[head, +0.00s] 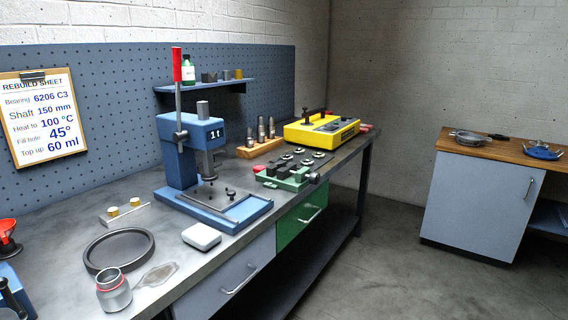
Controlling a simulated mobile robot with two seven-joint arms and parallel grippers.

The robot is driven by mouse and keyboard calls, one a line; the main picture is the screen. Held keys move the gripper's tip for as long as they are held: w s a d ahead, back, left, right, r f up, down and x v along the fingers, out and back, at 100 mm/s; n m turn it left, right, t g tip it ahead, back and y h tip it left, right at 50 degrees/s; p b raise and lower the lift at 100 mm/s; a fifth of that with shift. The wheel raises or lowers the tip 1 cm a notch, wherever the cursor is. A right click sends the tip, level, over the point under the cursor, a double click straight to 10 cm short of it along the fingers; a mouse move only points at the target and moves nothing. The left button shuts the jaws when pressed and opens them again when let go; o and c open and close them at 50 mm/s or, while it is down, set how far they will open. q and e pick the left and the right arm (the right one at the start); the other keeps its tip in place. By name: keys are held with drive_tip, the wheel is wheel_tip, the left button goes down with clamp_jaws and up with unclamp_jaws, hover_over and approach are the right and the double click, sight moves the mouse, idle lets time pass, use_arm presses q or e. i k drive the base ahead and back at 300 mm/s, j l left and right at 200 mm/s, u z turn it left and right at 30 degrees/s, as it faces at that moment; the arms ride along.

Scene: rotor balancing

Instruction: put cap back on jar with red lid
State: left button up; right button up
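A small greyish jar (114,294) with a red band around its upper part stands upright near the front left of the workbench. Its top looks grey and round; I cannot tell whether it is open or covered. I cannot make out a separate cap for it with certainty. A red funnel-shaped thing (8,240) shows at the left edge, partly cut off. Neither of my grippers is in view.
A large grey ring (119,249) lies behind the jar, and a flat translucent patch (160,273) lies right of it. A white box (201,237), a blue press (190,150), a green fixture (288,172) and a yellow device (322,130) stand further along the workbench (60,225).

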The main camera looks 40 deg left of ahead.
sight(114, 291)
drive_tip(key=i, duration=3.75)
drive_tip(key=u, duration=3.95)
